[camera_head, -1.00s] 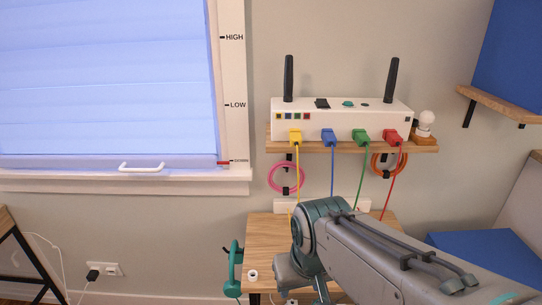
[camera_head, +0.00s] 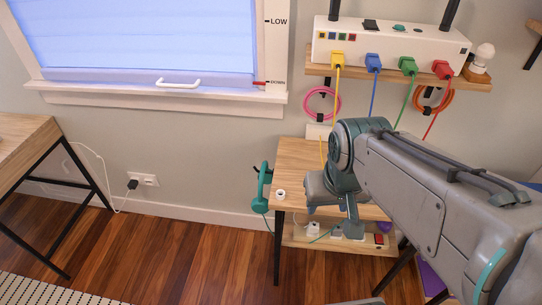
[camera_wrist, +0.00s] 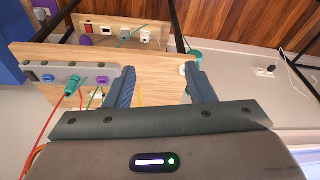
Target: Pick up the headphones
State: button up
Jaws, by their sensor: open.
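The teal headphones (camera_head: 264,187) hang at the left side of the small wooden table (camera_head: 300,152), near its left edge. In the wrist view a small teal part of the headphones (camera_wrist: 195,56) shows beyond the right finger; the rest is hidden. My gripper (camera_head: 352,224) is over the table, to the right of the headphones and apart from them. In the wrist view my gripper (camera_wrist: 160,76) has its fingers spread, with nothing held between them.
A white box with coloured plugs (camera_head: 395,45) sits on a wall shelf (camera_head: 320,70) above the table. Cables hang from it near my arm. A power strip (camera_head: 375,239) lies on the lower shelf. A desk (camera_head: 25,140) stands at left. Floor between desk and table is clear.

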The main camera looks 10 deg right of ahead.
aim_at(260, 204)
jog(key=k, duration=0.65)
jog(key=u, duration=0.35)
jog(key=i, duration=1.35)
jog(key=z, duration=0.75)
